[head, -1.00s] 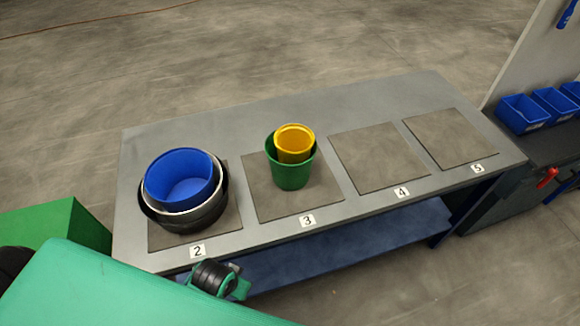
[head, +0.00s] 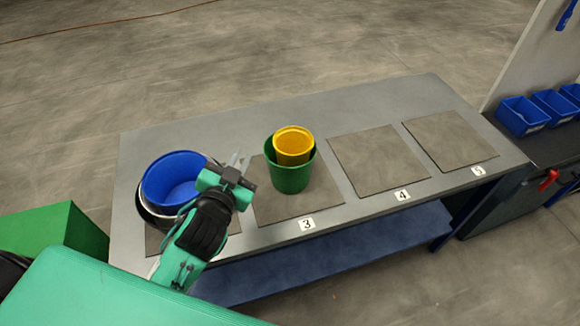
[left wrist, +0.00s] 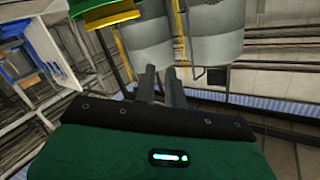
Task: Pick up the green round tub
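The green round tub (head: 290,178) stands upright on the mat labelled 3 in the head view, with a yellow tub (head: 293,142) nested inside it. My left gripper (head: 241,160) is to the left of the green tub, near the blue tub, with its fingers pointing up and away in the picture. Its two fingers show a narrow gap and nothing between them, also in the left wrist view (left wrist: 160,84). My right gripper is not in view.
A blue tub (head: 168,181) sits inside white and black tubs at the left, partly hidden by my left arm. The mats labelled 4 (head: 380,160) and 5 (head: 450,140) are empty. Blue bins (head: 523,114) stand at the right.

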